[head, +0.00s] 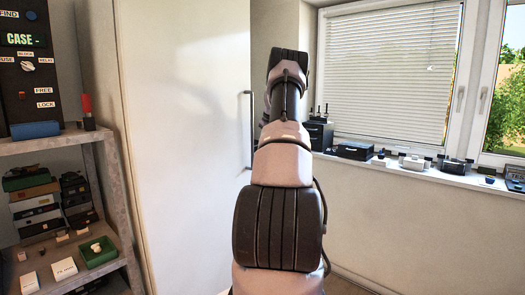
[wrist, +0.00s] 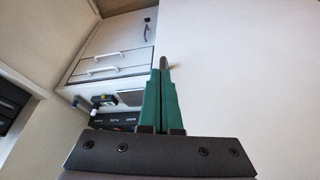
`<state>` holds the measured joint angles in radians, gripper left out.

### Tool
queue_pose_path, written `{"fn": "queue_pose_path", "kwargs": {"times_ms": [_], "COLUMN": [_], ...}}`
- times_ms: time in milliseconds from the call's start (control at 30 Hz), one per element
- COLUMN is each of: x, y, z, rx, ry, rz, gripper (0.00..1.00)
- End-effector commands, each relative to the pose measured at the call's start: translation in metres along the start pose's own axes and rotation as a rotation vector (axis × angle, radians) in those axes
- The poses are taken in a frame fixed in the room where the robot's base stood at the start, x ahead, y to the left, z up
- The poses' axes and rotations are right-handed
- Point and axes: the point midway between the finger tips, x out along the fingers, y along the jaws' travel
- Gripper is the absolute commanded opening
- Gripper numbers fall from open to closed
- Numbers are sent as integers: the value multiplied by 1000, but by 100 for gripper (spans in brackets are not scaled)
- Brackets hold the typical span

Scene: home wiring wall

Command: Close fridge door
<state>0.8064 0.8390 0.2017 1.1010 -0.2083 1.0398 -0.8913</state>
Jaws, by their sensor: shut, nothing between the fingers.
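The fridge door (head: 185,140) is a tall white panel left of centre in the head view. Its vertical bar handle (head: 248,125) is at its right edge. How far the door stands open cannot be told from this view. In the head view my arm rises right of the handle and hides my fingers. In the wrist view my gripper (wrist: 163,68) shows its green fingers shut together and empty. Their tips lie by the left edge of a broad white surface (wrist: 245,70), probably the door. Whether they touch it cannot be told.
A shelf (head: 112,190) with boxes and small items stands at left, below a dark labelled panel (head: 28,65). A windowsill (head: 420,178) with several devices runs along the right. A white unit with drawers (wrist: 110,62) shows beyond my fingers in the wrist view.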

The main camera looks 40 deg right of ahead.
Motion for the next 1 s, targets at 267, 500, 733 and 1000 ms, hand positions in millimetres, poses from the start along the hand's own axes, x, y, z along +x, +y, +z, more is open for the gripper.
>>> {"fn": "queue_pose_path", "kwargs": {"times_ms": [267,500,733,1000], "x": [-40,-48,-48,-51], "y": [3,2,2,-2], "z": [0,0,0,-2], "rx": [1,1,1,0], "ry": [0,-1,0,1], "rz": [1,0,0,0], "gripper": [0,0,0,0]}}
